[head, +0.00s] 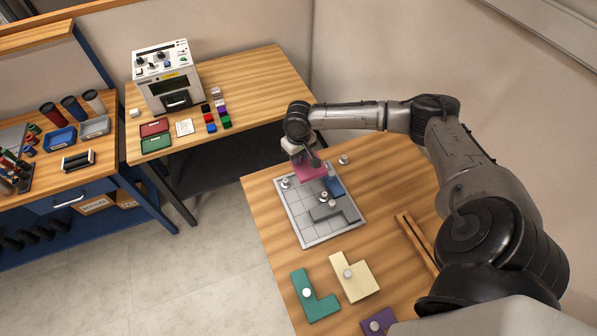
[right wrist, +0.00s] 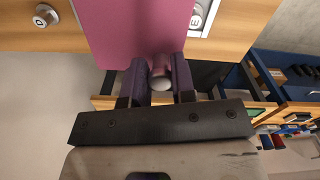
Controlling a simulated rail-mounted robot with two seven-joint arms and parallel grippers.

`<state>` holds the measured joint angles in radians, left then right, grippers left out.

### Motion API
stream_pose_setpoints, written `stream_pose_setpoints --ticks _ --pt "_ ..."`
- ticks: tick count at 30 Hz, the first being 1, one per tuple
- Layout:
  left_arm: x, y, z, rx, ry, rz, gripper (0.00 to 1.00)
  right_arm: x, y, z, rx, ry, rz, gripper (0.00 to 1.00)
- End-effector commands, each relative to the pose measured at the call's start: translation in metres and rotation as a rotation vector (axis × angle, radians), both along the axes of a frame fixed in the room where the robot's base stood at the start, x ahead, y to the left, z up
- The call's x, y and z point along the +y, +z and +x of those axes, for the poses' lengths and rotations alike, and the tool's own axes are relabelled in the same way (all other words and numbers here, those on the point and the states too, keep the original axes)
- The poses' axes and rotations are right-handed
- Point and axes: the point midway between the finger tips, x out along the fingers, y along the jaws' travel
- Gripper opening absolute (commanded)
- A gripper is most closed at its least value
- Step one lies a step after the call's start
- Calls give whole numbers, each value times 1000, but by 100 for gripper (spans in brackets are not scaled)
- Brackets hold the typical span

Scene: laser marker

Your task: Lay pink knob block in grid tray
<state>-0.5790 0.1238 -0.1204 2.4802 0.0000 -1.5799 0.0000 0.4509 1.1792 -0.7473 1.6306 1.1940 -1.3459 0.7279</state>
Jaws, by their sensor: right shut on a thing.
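The pink knob block (head: 313,171) is at the far end of the grid tray (head: 311,243), apparently held above it; the gap is hard to judge. My right gripper (right wrist: 158,78) is shut on its silver knob (right wrist: 160,72), and the pink plate (right wrist: 140,25) fills the upper middle of the right wrist view. The tray holds a blue block (head: 336,187) at its right side and a grey block (head: 335,213) nearer the front right. The tray's left and front-left cells are bare. My left gripper is not in view.
A teal block (head: 312,303), a cream block (head: 357,283) and a purple block (head: 376,324) lie in front of the tray. A loose knob (head: 343,159) stands behind it on the table. A wooden rail (head: 416,243) lies at the right.

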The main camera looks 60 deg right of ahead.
Motion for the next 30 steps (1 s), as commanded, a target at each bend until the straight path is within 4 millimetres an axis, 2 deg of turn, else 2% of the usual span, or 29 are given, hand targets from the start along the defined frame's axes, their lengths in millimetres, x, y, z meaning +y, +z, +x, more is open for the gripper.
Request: stream_pose_setpoints --ticks 3,7,14,23,30 --pt "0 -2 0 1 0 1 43 1 -21 -2 2 0 2 0" --pt "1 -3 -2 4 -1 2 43 1 -38 -2 1 1 0 0" --pt "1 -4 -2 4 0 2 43 0 -49 -1 1 1 0 0" --pt "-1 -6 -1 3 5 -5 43 1 -82 -2 1 2 1 0" --pt "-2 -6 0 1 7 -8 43 1 -83 -1 0 3 0 0"
